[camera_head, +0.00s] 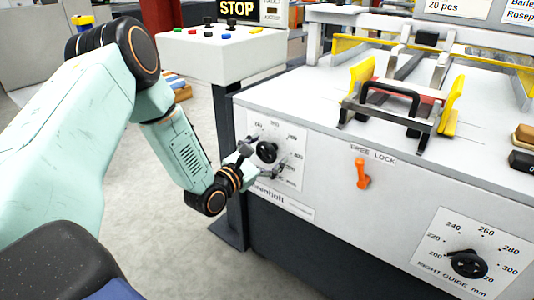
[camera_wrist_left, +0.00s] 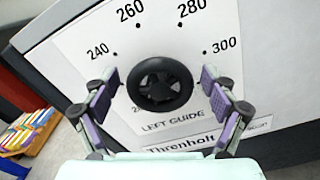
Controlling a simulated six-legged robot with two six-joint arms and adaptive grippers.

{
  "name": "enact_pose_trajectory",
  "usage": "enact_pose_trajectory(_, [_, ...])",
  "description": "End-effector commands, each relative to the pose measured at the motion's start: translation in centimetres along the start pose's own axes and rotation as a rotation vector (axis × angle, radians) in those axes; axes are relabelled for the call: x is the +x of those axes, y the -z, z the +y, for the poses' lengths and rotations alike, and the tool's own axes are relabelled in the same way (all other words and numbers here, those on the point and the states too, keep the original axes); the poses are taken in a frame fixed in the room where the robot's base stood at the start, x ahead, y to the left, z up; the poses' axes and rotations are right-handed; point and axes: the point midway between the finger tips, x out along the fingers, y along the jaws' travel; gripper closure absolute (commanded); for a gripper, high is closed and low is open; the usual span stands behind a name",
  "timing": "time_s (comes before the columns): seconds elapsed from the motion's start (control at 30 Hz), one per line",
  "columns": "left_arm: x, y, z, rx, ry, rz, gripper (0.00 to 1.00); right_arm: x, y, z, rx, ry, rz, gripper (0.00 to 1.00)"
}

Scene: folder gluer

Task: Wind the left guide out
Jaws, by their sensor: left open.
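The left guide knob (camera_head: 267,152) is a black round handwheel on a white scale plate on the machine's front. In the left wrist view the left guide knob (camera_wrist_left: 160,84) sits centred, with LEFT GUIDE printed below and numbers such as 240, 260, 280 and 300 around it. My left gripper (camera_head: 262,155) is at the knob. In the left wrist view the fingers of my left gripper (camera_wrist_left: 162,90) stand open, one on each side of the knob, with visible gaps. The lower part of the scale is partly hidden. My right gripper is not in view.
An orange lock lever (camera_head: 362,173) sits right of the knob under FREE and LOCK. The right guide knob (camera_head: 467,264) is lower right. A black handle (camera_head: 390,98) and yellow guides (camera_head: 452,105) are on top. A button panel (camera_head: 222,50) stands behind my left arm.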

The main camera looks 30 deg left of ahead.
Motion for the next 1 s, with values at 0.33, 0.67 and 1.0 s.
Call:
enact_pose_trajectory(0.33, [-0.03,-0.01,0.03,0.001,0.000,0.000,0.33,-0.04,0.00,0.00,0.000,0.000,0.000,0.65])
enact_pose_trajectory(0.67, [-0.05,0.02,0.02,0.001,0.000,0.001,0.61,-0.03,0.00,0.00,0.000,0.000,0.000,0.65])
enact_pose_trajectory(1.0, [-0.06,0.04,0.00,0.022,0.000,0.001,0.70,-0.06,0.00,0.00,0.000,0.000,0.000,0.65])
